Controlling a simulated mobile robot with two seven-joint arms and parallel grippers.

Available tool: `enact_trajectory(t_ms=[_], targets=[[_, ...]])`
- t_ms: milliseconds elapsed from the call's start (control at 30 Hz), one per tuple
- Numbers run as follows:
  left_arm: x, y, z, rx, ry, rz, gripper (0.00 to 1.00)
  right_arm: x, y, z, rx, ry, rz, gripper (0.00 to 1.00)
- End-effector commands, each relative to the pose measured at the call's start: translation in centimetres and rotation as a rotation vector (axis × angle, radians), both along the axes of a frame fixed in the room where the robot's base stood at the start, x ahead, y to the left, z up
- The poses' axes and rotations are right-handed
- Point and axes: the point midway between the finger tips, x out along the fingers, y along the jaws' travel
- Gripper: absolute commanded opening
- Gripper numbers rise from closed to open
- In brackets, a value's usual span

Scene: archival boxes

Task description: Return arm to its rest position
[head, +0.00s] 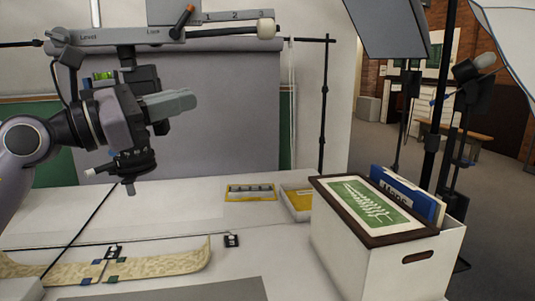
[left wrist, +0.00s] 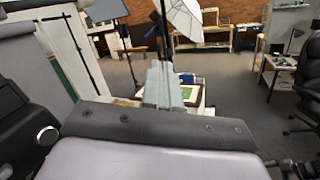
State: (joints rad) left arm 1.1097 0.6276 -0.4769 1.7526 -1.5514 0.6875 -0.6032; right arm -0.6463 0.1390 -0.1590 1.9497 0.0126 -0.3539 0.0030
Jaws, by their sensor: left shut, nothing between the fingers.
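My left arm comes in from the left in the head view, raised above the white table. My left gripper (head: 188,100) points to the right with its grey fingers together and nothing between them. In the left wrist view the gripper (left wrist: 163,72) also shows shut, pointing out toward the room. It is apart from the table and from the objects on it. My right gripper is in neither view.
A white archival box (head: 385,268) with a framed green print (head: 365,205) and blue folders (head: 408,192) stands at the right. A camera-like rig with a levelled bar (head: 160,35) hangs close above my left arm. A patterned strip (head: 165,262) lies at the front left.

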Motion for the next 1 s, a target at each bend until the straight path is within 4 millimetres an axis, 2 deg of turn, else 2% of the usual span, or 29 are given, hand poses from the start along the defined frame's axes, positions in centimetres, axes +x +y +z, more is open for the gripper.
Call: enact_trajectory(t_ms=[33, 233, 467, 567, 767, 867, 1000], targets=[[0.0, -0.6, -2.0, -0.083, 0.083, -0.049, 0.0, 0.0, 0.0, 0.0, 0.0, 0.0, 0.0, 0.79], [-0.3, -1.6, -8.1, -0.441, 0.404, -0.194, 0.0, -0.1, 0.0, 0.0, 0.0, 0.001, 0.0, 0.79], [-0.3, -0.6, -15.6, -0.891, 0.791, -0.269, 0.0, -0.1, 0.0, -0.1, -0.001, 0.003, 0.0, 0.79], [-0.3, 0.4, -19.5, -1.099, 0.956, -0.269, 0.0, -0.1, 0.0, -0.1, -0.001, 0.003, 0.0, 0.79], [-1.4, 2.7, -28.5, -1.531, 1.271, -0.214, 0.0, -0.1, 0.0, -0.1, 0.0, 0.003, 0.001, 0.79], [-2.7, 3.8, -33.6, -1.758, 1.414, -0.156, 0.0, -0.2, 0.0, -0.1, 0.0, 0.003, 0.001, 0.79], [-5.8, 5.3, -41.1, -2.083, 1.588, -0.037, 0.0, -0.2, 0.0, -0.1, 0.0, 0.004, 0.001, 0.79]])
